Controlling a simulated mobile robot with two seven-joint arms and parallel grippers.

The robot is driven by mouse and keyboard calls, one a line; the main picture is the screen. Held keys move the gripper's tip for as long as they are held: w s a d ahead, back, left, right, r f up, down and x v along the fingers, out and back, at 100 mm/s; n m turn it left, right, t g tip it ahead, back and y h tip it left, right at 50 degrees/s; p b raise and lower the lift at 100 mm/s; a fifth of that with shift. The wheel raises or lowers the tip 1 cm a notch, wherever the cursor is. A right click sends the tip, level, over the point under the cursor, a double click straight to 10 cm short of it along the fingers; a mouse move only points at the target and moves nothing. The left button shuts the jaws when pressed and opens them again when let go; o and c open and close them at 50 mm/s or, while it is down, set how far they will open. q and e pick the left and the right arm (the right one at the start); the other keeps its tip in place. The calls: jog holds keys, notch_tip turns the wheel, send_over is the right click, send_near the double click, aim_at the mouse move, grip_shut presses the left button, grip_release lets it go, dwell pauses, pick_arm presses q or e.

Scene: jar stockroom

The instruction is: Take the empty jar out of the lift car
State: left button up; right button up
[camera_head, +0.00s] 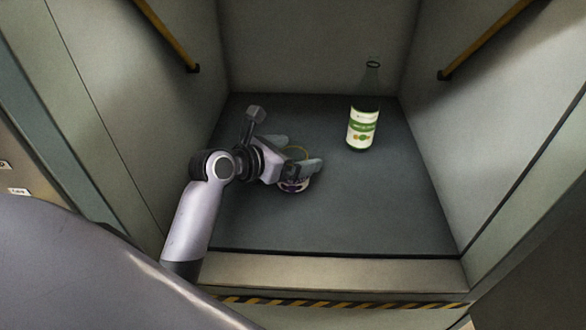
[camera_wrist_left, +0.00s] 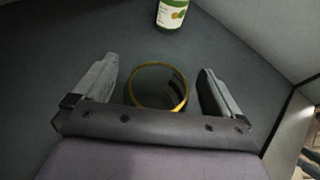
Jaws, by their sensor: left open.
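The jar (camera_head: 294,186) stands on the dark floor of the lift car (camera_head: 350,220), left of the middle. Its body is mostly hidden behind my left gripper (camera_head: 300,156) in the head view. In the left wrist view the jar's round yellow rim (camera_wrist_left: 184,100) shows from above, with a dark inside. My left gripper (camera_wrist_left: 160,88) is open, with one finger on each side of the jar and a gap visible on both sides. My right gripper is not in view.
A bottle (camera_head: 362,128) with a green and white label stands behind and right of the jar; it also shows in the left wrist view (camera_wrist_left: 172,14). Yellow handrails (camera_head: 488,38) run along both side walls. A striped sill edge (camera_head: 340,304) crosses the front.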

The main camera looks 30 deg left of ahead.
pick_arm(q)
jog(key=c, duration=1.2)
jog(key=shift+r, duration=0.15)
